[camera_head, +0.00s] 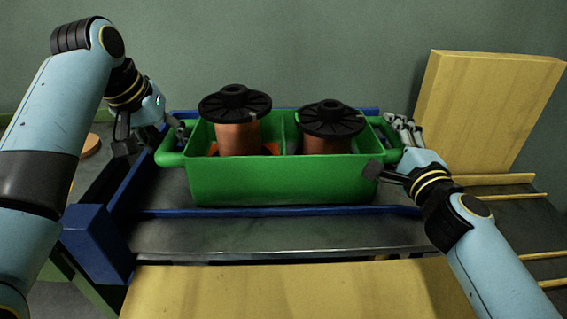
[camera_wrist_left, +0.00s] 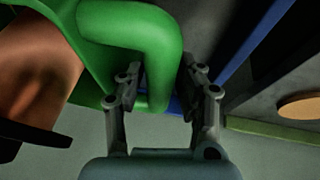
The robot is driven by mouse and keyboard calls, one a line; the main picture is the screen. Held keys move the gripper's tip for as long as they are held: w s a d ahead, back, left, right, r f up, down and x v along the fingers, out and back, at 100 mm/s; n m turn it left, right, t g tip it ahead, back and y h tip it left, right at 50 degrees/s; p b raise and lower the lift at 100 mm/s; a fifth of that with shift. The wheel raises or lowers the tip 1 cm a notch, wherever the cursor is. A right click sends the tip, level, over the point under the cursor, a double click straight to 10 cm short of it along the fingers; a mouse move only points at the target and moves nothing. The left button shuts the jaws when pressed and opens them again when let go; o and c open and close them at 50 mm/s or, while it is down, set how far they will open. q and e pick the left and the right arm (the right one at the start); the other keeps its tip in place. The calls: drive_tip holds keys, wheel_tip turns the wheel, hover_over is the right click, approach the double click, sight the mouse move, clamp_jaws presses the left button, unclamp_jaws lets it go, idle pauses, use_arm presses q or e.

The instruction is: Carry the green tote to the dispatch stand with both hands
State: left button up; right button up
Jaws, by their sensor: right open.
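The green tote (camera_head: 280,183) stands upright on a grey metal top with blue rails. It holds two copper spools with black flanges, the left spool (camera_head: 238,137) and the right spool (camera_head: 325,143). My left gripper (camera_head: 150,138) is at the tote's left handle (camera_head: 168,159). In the left wrist view its spread fingers (camera_wrist_left: 162,92) straddle the handle (camera_wrist_left: 160,45); I see no clear grip. My right gripper (camera_head: 385,148) is open at the tote's right end, its fingers beside the right handle, which is partly hidden. I cannot tell which surface is the dispatch stand.
A blue rail (camera_head: 280,211) runs along the front of the metal top. A wooden surface (camera_head: 290,290) lies nearest me. A tall wooden panel (camera_head: 487,110) stands at the back right, with wooden strips beside it. A round wooden piece (camera_head: 91,145) is at the left.

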use_arm(q)
drive_tip(key=c, duration=0.6)
use_arm(e)
drive_tip(key=c, duration=0.6)
use_arm(q)
clamp_jaws()
use_arm(e)
clamp_jaws()
use_arm(q)
drive_tip(key=shift+w+r, duration=0.15)
drive_tip(key=shift+r, duration=0.1)
use_arm(e)
drive_tip(key=shift+r, duration=0.25)
